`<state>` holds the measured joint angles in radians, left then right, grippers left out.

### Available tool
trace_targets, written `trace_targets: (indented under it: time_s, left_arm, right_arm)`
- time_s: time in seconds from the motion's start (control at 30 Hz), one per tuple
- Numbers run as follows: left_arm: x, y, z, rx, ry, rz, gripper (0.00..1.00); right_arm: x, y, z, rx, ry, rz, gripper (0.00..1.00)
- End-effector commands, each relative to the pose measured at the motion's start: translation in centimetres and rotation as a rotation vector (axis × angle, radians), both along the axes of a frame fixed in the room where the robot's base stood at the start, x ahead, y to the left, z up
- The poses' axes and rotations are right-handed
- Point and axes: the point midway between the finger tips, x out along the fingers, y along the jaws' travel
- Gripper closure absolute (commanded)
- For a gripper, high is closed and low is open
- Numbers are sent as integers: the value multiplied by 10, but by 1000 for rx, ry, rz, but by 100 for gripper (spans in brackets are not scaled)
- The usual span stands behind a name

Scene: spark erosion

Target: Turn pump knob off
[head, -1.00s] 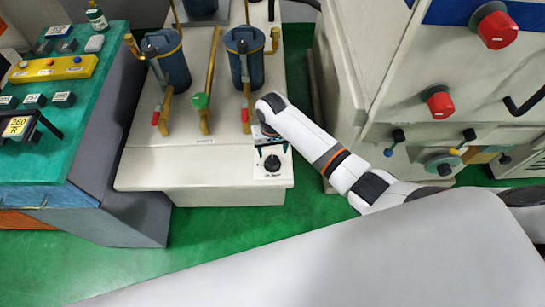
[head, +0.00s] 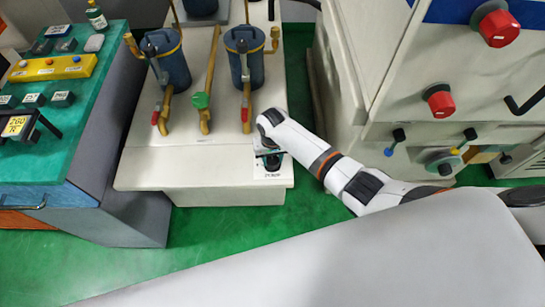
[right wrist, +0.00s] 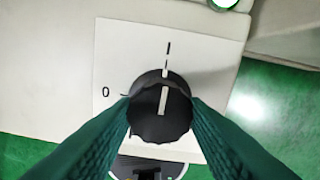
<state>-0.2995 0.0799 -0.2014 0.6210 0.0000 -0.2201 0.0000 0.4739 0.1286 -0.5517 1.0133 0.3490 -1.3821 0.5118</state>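The pump knob (right wrist: 160,122) is round and black, on a white plate (right wrist: 112,60) marked "0" at the left and "I" at the top. Its white pointer line stands nearly upright, toward the "I". My right gripper (right wrist: 161,100) has one green finger on each side of the knob, with the tips at its edges. I cannot tell if the fingers press on it. In the head view, my right gripper (head: 271,160) comes down over the plate at the front of the pump unit (head: 225,178) and mostly hides the knob. My left gripper is not in view.
Blue filter canisters (head: 245,60) and brass pipes with a green valve handle (head: 200,100) stand on the unit behind the gripper. A machine cabinet with red knobs (head: 440,103) is at the right. A green-topped bench (head: 50,160) is at the left.

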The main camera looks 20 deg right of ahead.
Motion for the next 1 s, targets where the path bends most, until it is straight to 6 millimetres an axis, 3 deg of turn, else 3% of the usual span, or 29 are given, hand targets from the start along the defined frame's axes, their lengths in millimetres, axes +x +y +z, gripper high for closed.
trace_targets:
  time_s: [0.47,1.0]
  left_arm:
    - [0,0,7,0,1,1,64]
    - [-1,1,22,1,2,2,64]
  right_arm:
    - [0,0,2,1,0,119,83]
    - [0,0,1,0,0,603,83]
